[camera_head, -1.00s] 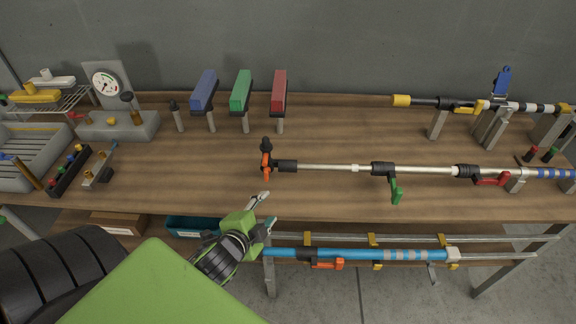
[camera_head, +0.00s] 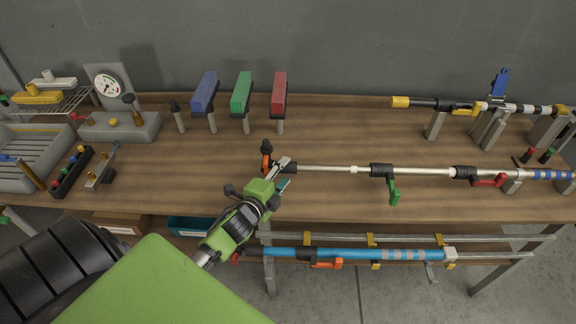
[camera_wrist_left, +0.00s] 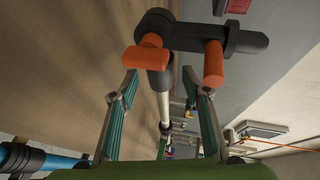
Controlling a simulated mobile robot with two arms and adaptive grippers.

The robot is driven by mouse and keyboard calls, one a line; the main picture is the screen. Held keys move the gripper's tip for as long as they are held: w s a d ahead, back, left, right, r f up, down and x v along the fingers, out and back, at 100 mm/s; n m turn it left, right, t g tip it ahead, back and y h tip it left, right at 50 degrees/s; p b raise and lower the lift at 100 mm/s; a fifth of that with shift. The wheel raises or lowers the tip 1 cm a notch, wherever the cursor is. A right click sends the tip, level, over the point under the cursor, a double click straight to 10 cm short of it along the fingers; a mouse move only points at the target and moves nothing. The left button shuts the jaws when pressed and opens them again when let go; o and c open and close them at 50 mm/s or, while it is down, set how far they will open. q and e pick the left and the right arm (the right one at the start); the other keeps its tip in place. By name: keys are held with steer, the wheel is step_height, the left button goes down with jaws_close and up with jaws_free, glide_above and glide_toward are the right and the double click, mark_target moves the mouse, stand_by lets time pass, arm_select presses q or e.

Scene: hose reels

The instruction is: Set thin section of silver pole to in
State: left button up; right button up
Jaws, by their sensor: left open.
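The silver pole (camera_head: 335,169) lies horizontally above the wooden table. It has a black and orange end piece (camera_head: 267,160) at its left and a black clamp with a green lever (camera_head: 393,186) mid-length. A black clamp with a red lever (camera_head: 488,181) is further right. My left gripper (camera_head: 284,174) is open at the pole's left end, beside the end piece and partly covering it. In the left wrist view the fingers (camera_wrist_left: 160,92) are spread, with the silver pole (camera_wrist_left: 164,108) showing between them and the orange and black end piece (camera_wrist_left: 208,45) just ahead. I cannot tell whether they touch.
A blue pole (camera_head: 365,254) lies on a lower rack along the front. Blue (camera_head: 204,92), green (camera_head: 242,93) and red (camera_head: 279,92) blocks stand on posts behind. Another pole with a yellow end (camera_head: 400,102) rests at the back right. The table between is clear.

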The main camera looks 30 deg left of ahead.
mark_target(328, 171)
arm_select(q)
steer(key=shift+x, duration=1.8)
jaws_close()
steer(key=w+d+b, duration=0.1)
steer(key=w+d, duration=0.1)
steer(key=d, duration=0.1)
steer(key=w+d+b, duration=0.1)
steer(key=w+d, duration=0.1)
steer(key=d, duration=0.1)
steer(key=w+d, duration=0.2)
steer(key=d, duration=0.2)
steer(key=shift+f+b, duration=0.15)
steer(key=shift+b, duration=0.25)
steer(key=shift+w+d, duration=0.2)
steer(key=shift+d, duration=0.15)
jaws_free()
steer(key=shift+w, duration=0.1)
